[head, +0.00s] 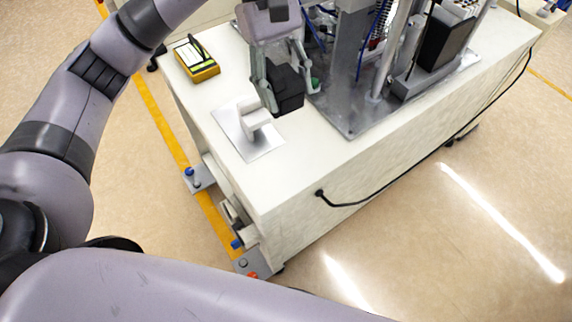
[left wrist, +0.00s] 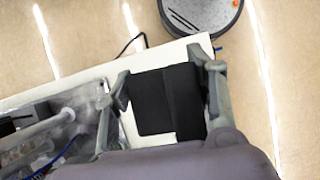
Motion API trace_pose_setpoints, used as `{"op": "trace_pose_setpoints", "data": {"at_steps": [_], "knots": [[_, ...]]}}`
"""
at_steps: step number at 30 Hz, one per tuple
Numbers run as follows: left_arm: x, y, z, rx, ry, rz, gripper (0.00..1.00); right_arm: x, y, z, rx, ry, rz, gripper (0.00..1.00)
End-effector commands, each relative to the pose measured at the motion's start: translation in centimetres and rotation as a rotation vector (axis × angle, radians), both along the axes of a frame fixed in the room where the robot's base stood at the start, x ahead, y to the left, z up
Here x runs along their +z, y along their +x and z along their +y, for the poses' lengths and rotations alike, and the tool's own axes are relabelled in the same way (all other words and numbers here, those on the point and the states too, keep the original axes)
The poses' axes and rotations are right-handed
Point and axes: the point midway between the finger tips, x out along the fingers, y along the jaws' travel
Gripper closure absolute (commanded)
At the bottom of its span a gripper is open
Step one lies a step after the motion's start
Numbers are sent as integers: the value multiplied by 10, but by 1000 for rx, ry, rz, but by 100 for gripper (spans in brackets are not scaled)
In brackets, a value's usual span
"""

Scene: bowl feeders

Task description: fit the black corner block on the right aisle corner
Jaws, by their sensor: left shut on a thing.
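My left gripper (head: 287,78) is shut on the black corner block (head: 290,93) and holds it over the white cabinet top, behind a metal plate. In the left wrist view the block (left wrist: 168,102) fills the space between the two grey fingers, with the white top behind it. The white cabinet's near corner (head: 262,212) is bare and apart from the block. I cannot tell from these views whether this is the right aisle corner. The block's height above the top is hard to judge. My right gripper is not in view.
A metal plate (head: 265,149) with a white upright piece (head: 253,117) lies just in front of the block. A yellow device (head: 198,62) lies at the left edge. Machinery on a metal base (head: 345,122) stands to the right. A black cable (head: 400,182) hangs over the cabinet's side.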

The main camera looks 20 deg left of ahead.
Motion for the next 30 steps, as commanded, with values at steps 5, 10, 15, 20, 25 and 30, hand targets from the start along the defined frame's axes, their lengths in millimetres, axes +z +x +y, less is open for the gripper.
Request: {"op": "trace_pose_setpoints", "data": {"at_steps": [5,10,15,20,25,30], "knots": [[-8,3,-5,76,-3,10,70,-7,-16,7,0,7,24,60],[-49,2,-4,78,0,14,70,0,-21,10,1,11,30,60],[-95,2,-4,76,-1,13,70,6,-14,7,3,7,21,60],[-131,2,-4,75,-1,10,70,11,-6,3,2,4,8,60],[-150,3,-4,74,-3,6,70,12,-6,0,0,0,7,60],[-163,3,-4,75,-2,8,70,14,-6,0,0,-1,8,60]]}}
